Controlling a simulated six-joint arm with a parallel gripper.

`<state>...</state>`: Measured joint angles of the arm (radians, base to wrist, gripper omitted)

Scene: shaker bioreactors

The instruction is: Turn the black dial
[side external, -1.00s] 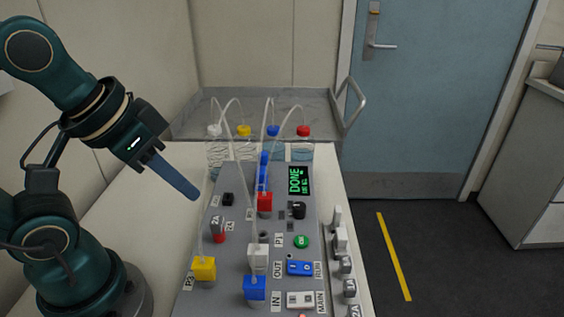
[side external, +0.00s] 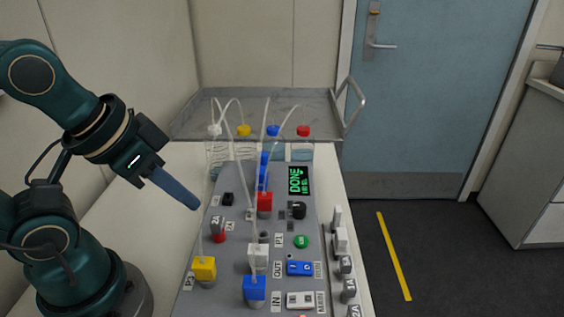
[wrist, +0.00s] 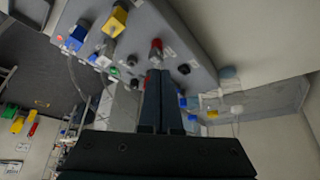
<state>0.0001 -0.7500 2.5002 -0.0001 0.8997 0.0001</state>
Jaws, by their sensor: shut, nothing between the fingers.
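The black dial (side external: 298,210) stands on the sloping grey panel (side external: 236,181), just below the green-lit screen in the side view. I cannot pick it out surely in the wrist view. A smaller black knob (side external: 228,199) sits at the panel's upper left; a black knob also shows right of the fingertips in the wrist view (wrist: 184,69). My gripper (side external: 194,205) is shut and empty. Its blue-grey fingers point down and right, just left of the panel, apart from both knobs. In the wrist view the fingers (wrist: 158,74) hide part of the panel.
A red connector (side external: 265,202) stands between my gripper and the dial, with thin tubes rising nearby. Yellow (side external: 204,268), white (side external: 258,256) and blue (side external: 254,288) connectors stand nearer. The screen (side external: 295,181) reads DONE. Capped bottles (side external: 301,151) stand behind the panel.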

